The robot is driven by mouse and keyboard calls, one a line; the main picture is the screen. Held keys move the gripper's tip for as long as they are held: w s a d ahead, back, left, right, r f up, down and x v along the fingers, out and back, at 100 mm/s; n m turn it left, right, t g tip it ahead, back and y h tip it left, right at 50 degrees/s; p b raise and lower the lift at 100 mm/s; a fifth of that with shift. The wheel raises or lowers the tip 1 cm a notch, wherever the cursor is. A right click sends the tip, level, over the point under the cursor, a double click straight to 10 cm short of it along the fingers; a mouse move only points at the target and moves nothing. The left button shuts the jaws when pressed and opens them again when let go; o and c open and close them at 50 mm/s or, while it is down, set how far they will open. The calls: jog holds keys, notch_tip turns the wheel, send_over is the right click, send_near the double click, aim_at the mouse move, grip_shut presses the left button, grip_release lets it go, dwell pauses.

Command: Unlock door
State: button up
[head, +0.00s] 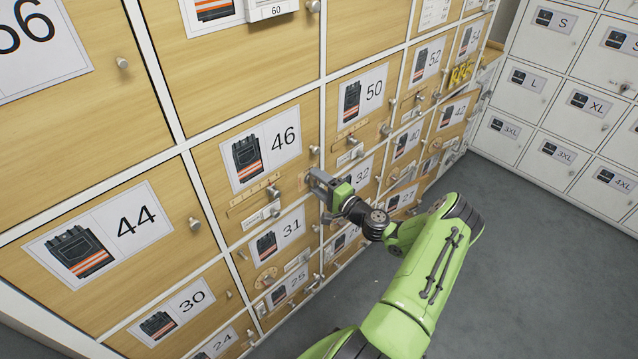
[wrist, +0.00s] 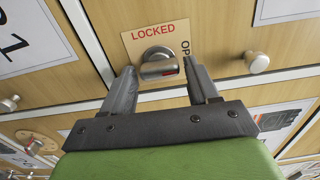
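A round metal lock knob (wrist: 158,66) sits on a tan plate (wrist: 172,32) marked LOCKED, with a second word starting "OP" partly hidden. The knob has a small red mark on its edge. In the wrist view my gripper (wrist: 160,72) is open, with one finger on each side of the knob; I cannot tell whether either finger touches it. In the head view my gripper (head: 318,183) is at the wooden locker wall, right of door 46 (head: 262,152) and left of the 32 label (head: 358,178).
A second round knob (wrist: 257,62) stands out right of the plate. Other knobs jut from neighbouring doors, such as the one by door 44 (head: 194,223). White lockers (head: 565,105) stand at the right. The grey floor (head: 540,270) is clear.

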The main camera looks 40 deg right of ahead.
jog(key=shift+o, duration=0.7)
jog(key=s+p, duration=0.2)
jog(key=s, duration=1.3)
jog(key=shift+s+d, duration=0.2)
jog(key=shift+s, duration=0.2)
